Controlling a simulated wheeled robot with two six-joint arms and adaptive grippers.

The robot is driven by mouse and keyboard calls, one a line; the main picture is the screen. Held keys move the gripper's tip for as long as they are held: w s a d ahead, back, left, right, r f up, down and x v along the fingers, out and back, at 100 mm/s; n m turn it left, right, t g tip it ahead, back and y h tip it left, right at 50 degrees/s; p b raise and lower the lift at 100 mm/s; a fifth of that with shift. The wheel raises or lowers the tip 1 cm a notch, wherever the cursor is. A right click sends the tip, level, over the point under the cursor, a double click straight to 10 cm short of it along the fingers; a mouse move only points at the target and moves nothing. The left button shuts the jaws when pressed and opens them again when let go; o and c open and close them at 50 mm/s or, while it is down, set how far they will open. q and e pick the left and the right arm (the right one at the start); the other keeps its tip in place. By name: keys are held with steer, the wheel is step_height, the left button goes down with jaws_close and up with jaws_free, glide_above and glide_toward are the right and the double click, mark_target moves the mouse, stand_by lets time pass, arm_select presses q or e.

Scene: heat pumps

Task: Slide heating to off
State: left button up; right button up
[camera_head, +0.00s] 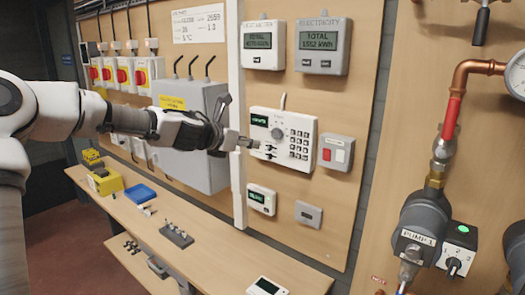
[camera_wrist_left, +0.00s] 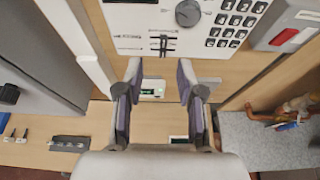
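The white heating controller (camera_head: 297,150) is on the wooden wall panel, with a small green display, a round dial and a keypad. Its small dark sliders (camera_head: 270,150) are below the dial, close to my gripper in the head view. In the left wrist view, the sliders (camera_wrist_left: 163,43) show on the controller face (camera_wrist_left: 165,18), just beyond the fingertips. My left gripper (camera_head: 238,122) is open in front of the controller's left side. In the wrist view, the fingers (camera_wrist_left: 160,75) are apart with nothing between them. Slider labels are too small to read. My right gripper is not in view.
Two meters (camera_head: 322,46) hang above and a small thermostat (camera_head: 262,199) below. A grey cabinet (camera_head: 205,150) stands left. The wooden bench (camera_head: 215,255) runs underneath. Pump piping (camera_head: 445,150) is at right.

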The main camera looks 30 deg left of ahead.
mark_target(268, 147)
arm_select(q)
steer(key=b+x, duration=0.1)
steer(key=x, duration=0.1)
steer(key=b+x, duration=0.2)
steer(key=x, duration=0.1)
steer(key=b+x, duration=0.2)
steer(key=x, duration=0.1)
steer(key=shift+s+d+f, duration=0.15)
steer(key=shift+d+f, duration=0.05)
steer(key=shift+d, duration=0.15)
steer(key=shift+a, duration=0.1)
steer(key=shift+r, duration=0.1)
jaws_close()
